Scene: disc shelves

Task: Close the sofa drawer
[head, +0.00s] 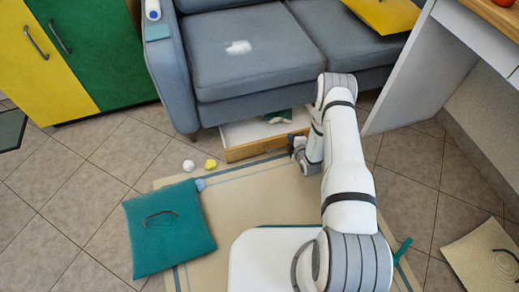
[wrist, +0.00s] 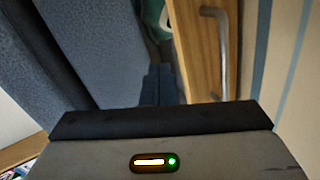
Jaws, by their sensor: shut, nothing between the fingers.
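The sofa drawer (head: 252,149) has a wooden front and a white inside, and it stands pulled out from under the grey-blue sofa (head: 240,55). A dark green and white item (head: 278,116) lies in it. In the wrist view the wooden drawer front (wrist: 193,55) and its grey bar handle (wrist: 222,45) are close by. My gripper (head: 296,146) is at the right end of the drawer front in the head view. Its shut, empty fingers also show in the wrist view (wrist: 159,80), beside the drawer front and apart from the handle. Whether they touch the wood I cannot tell.
A beige mat (head: 240,205) lies before the drawer. A desk (head: 410,75) stands right of the sofa. A yellow and green cabinet (head: 75,65) stands left.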

